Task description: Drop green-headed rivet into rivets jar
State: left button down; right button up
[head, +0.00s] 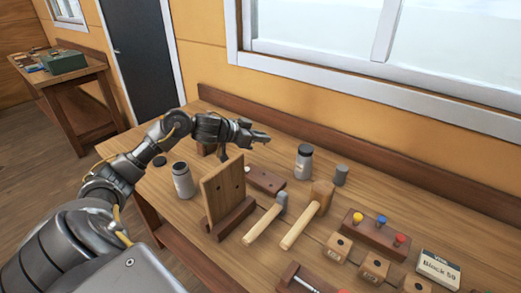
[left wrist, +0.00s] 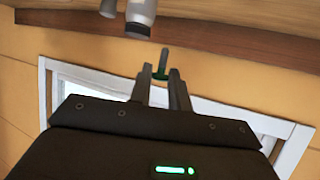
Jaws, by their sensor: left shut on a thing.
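My left gripper (head: 258,138) is above the back of the workbench and points right. In the left wrist view its fingers (left wrist: 161,88) are shut on the green-headed rivet (left wrist: 162,66); the green head is at the fingertips and a thin grey shank stands out beyond. The rivet is too small to make out in the head view. A pale jar (head: 183,183) with a dark top stands at the bench's left. Another jar (head: 303,163) with a dark cap stands farther back and also shows in the left wrist view (left wrist: 141,12). I cannot read which is the rivets jar. My right gripper is not in view.
An upright wooden panel (head: 224,187) stands right of that jar.

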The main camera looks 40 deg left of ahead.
pick_arm(q)
jog(key=shift+r, duration=1.6)
